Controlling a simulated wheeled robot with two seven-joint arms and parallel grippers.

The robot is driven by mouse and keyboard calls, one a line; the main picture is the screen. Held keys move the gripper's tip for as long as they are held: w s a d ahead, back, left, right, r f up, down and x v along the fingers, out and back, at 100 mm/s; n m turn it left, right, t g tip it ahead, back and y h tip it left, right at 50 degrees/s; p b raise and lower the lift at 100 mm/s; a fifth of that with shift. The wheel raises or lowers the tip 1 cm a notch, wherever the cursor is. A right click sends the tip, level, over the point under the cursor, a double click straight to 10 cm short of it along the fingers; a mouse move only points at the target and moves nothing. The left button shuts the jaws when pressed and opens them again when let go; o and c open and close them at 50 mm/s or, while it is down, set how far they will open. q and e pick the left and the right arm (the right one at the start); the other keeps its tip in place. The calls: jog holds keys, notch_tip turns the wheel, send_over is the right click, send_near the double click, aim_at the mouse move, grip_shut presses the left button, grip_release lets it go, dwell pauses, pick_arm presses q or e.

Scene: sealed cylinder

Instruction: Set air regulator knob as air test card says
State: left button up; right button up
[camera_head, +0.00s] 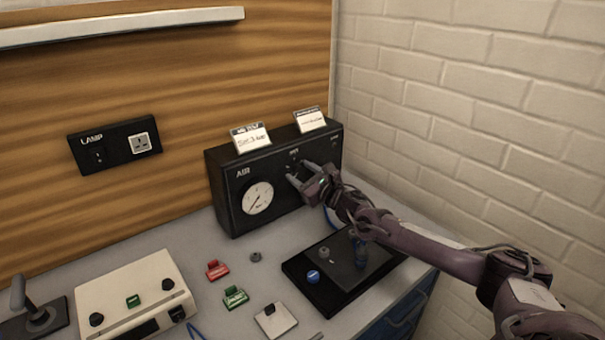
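The black air regulator box (232,199) stands at the back of the bench against the wooden panel, with "AIR" on its front. Its round white gauge (258,198) has a dark needle pointing to the lower left. Two white cards stand on the box top: a left card (251,139) and a right card (311,121). Their writing is too small to read surely. My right gripper (297,171) is at the box front, right of the gauge, its fingers apart around the place of the knob. The knob is mostly hidden, and I cannot tell whether the fingers touch it. My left gripper is out of view.
A black plate with knobs (312,276) lies below my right arm. Red (217,270) and green (235,297) clips, a small grey part (256,257) and a cream control box (134,293) are on the bench. A brick wall (470,100) bounds the right side.

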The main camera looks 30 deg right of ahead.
jog(key=c, duration=0.9)
